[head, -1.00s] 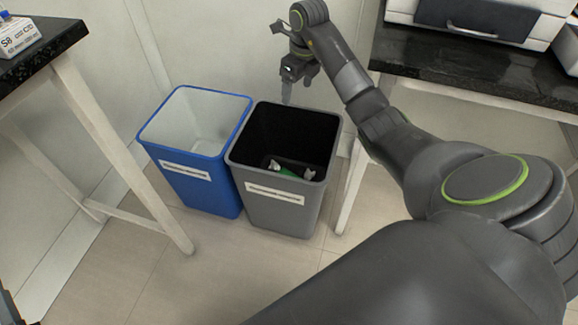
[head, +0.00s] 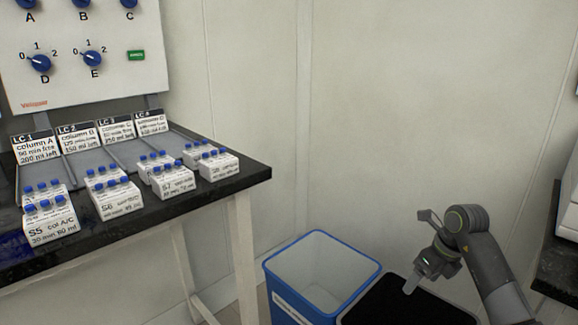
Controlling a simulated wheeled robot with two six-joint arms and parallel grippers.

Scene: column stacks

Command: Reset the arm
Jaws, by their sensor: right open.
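My right arm (head: 487,262) comes in from the lower right in the head view. My right gripper (head: 411,286) points down over the black inside of the grey bin (head: 395,308). It is open and I see nothing held in it. The lower part of the grey bin and its contents are cut off by the frame's bottom edge. My left gripper is out of view.
A blue bin (head: 275,290) stands left of the grey bin. A dark bench (head: 255,174) at the left bears several white vial racks (head: 173,182) and labelled slots. A control panel (head: 95,50) with blue knobs stands behind. Another bench (head: 560,272) edges in at right.

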